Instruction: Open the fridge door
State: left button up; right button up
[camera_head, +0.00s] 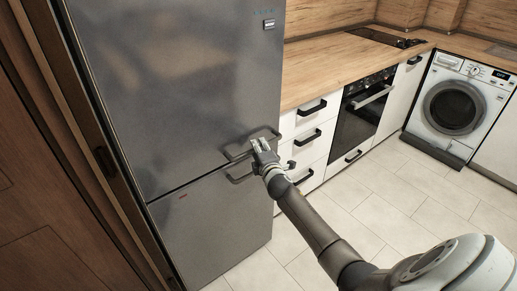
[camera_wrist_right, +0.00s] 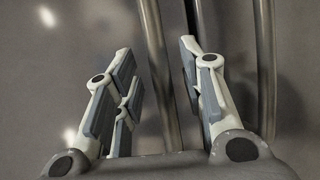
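The tall grey fridge stands at the left in the head view, with its large upper door (camera_head: 180,85) shut above a lower door (camera_head: 215,225), also shut. The upper door's handle (camera_head: 240,153) is a bar near the seam, and the lower door's handle (camera_head: 238,181) sits just below it. My right gripper (camera_head: 261,146) is at the upper handle. In the right wrist view its fingers (camera_wrist_right: 158,75) are spread apart, with a handle bar (camera_wrist_right: 158,60) running between them. I cannot tell whether a finger touches the bar. My left gripper is out of view.
White drawers (camera_head: 308,130), an oven (camera_head: 362,118) and a washing machine (camera_head: 455,108) line the right side under a wooden worktop (camera_head: 325,65). A brown wooden panel (camera_head: 45,190) stands close to the fridge's left. The tiled floor (camera_head: 375,200) is clear.

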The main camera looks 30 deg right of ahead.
jog(key=shift+x, duration=0.85)
grip_shut()
